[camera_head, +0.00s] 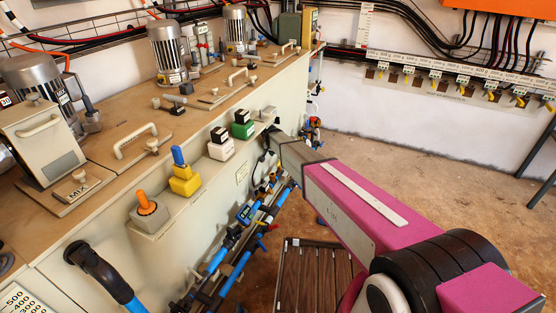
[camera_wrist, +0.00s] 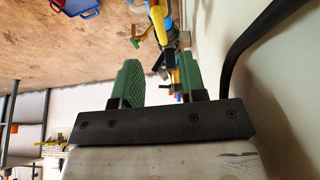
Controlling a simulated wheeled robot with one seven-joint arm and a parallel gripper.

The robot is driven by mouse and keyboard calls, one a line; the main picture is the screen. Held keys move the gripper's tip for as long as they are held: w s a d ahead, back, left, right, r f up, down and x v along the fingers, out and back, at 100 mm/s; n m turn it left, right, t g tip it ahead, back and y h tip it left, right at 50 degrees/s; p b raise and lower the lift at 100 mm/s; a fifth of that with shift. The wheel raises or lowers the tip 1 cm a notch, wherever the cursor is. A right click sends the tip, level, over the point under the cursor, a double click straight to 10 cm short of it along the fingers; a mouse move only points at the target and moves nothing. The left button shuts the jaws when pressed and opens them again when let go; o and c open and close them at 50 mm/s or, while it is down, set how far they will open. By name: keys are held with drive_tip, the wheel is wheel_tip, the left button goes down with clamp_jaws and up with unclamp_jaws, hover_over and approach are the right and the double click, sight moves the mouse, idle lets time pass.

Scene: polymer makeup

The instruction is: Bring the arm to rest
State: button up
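My magenta arm (camera_head: 365,215) reaches from the lower right of the head view toward the front of the beige machine. My gripper itself is hard to make out there. In the wrist view my gripper (camera_wrist: 160,70) shows two green fingers standing apart with a clear gap between them. Nothing is visibly held. Blue and yellow pipe parts (camera_wrist: 161,25) show beyond the fingertips; I cannot tell how far away they are.
The beige machine (camera_head: 110,130) with motors and handles fills the left. Blue pipes and valves (camera_head: 232,258) run along its front, close to my arm. A slatted wooden platform (camera_head: 315,275) lies below my arm. Brown floor (camera_head: 400,150) is clear at the right. A dark curved handle (camera_wrist: 245,45) is near my gripper.

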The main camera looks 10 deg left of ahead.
drive_tip(key=shift+v, duration=1.25)
drive_tip(key=s+d+r+n+g, duration=0.2)
drive_tip(key=s+d+r, duration=0.2)
drive_tip(key=s+d, duration=1.3)
drive_tip(key=s+d+r+n+g+y, duration=0.1)
drive_tip(key=s+d+r, duration=0.3)
drive_tip(key=s+d, duration=1.2)
drive_tip(key=shift+s+d+r+n+g, duration=0.4)
drive_tip(key=shift+d+g, duration=0.2)
drive_tip(key=shift+d, duration=0.3)
drive_tip(key=shift+o, duration=0.4)
drive_tip(key=shift+d, duration=0.1)
